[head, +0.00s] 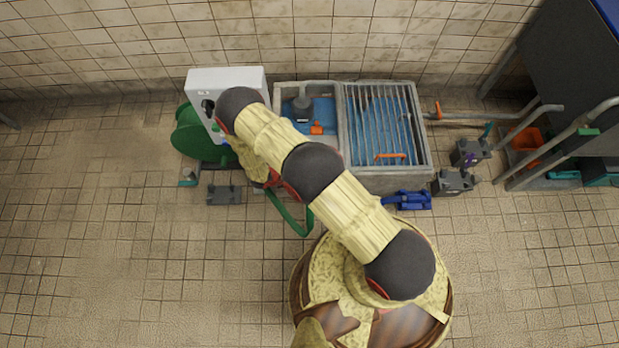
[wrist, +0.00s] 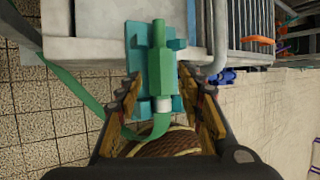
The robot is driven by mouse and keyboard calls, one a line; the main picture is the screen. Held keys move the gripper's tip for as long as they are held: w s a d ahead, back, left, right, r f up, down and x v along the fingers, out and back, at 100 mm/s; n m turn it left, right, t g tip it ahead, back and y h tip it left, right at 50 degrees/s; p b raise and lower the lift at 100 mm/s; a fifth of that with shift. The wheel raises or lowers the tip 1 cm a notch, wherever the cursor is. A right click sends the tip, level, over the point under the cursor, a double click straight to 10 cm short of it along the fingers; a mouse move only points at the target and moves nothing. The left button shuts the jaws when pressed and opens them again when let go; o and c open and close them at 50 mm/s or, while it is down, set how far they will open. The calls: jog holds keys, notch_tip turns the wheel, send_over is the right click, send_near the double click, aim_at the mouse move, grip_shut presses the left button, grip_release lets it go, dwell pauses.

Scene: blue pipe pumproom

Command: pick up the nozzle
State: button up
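The nozzle (wrist: 158,70) is green, with a narrow tip pointing up in the wrist view and a pale collar at its lower end. It lies on a teal holder (wrist: 136,50) at the edge of a grey concrete basin. A green hose (wrist: 84,92) curves from its lower end; the hose also shows in the head view (head: 289,214). My gripper (wrist: 160,76) is open, with one finger on each side of the nozzle and a visible gap to it. In the head view my arm hides the nozzle and most of the gripper.
The basin (head: 338,130) with a metal grate (head: 378,125) stands against the tiled wall. A white box (head: 226,82) and green reel (head: 189,135) are to its left. Blue (head: 408,200) and grey (head: 224,194) items lie on the floor. The left floor is mostly clear.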

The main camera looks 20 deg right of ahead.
jog(key=b+x, duration=0.1)
jog(key=x, duration=0.4)
jog(key=b+x, duration=0.1)
jog(key=x, duration=0.1)
jog(key=shift+s+d+f+b, duration=0.15)
jog(key=shift+s+f+b, duration=0.15)
jog(key=shift+f+b, duration=0.05)
jog(key=shift+r, duration=0.1)
grip_shut()
